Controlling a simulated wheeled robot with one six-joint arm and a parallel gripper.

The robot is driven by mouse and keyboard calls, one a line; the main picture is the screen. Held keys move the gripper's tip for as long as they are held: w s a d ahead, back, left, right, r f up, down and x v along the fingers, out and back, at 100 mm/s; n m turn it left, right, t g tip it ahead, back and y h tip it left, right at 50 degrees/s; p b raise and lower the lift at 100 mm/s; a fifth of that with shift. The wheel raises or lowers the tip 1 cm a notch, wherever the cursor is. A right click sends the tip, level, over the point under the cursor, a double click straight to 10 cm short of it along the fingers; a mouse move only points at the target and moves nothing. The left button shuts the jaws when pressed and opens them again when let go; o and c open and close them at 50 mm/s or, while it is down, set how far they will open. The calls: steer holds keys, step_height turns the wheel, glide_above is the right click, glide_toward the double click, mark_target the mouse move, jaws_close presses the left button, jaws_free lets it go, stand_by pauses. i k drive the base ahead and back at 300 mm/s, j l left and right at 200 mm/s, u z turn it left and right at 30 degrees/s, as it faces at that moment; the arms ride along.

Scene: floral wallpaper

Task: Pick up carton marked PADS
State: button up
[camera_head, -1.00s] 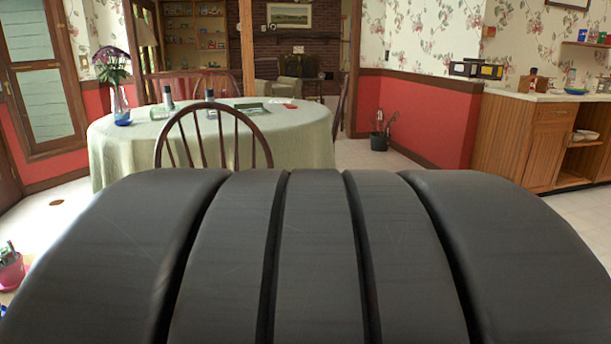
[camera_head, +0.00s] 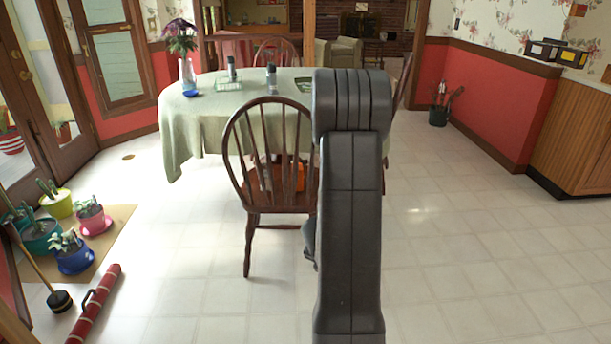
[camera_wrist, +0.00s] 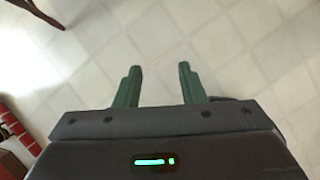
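I cannot make out any carton with readable PADS lettering in either view. Two small dark boxes with yellow and pale faces, one box (camera_head: 542,50) beside the other box (camera_head: 572,57), sit at the end of the counter at the right; their markings are too small to read. An orange object (camera_head: 300,176), partly hidden by the chair back, is on the chair seat. My gripper (camera_wrist: 160,68) shows in the wrist view with its two green fingers apart and nothing between them, above bare floor tiles. In the head view my arm hides the middle.
A wooden chair (camera_head: 247,197) stands before the table with a green cloth (camera_head: 190,135). Potted plants on a mat (camera_head: 117,222) and a red roll (camera_head: 93,305) lie at the left. A wooden counter (camera_head: 575,140) stands at the right. Floor between is open.

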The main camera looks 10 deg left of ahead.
mark_target(300, 181)
steer(key=i+z, duration=0.1)
steer(key=z, duration=0.9)
steer(key=i+j+z, duration=0.1)
steer(key=z, duration=0.4)
steer(key=j+z, duration=0.2)
steer(key=z, duration=0.25)
steer(key=i+j+z, duration=0.1)
steer(key=z, duration=0.4)
steer(key=j+z, duration=0.15)
steer(key=z, duration=0.35)
steer(key=j+z, duration=0.1)
steer(key=j, duration=0.95)
steer(key=j+u, duration=0.4)
steer(key=i+j+u, duration=0.1)
steer(key=j+u, duration=0.25)
steer(key=i+j+u, duration=0.15)
steer(key=j+u, duration=0.25)
steer(key=u, duration=0.45)
steer(key=j+u, duration=0.1)
steer(key=u, duration=0.4)
steer(key=i+u, duration=0.1)
steer(key=u, duration=0.85)
steer(key=i+u, duration=0.15)
steer(key=u, duration=0.8)
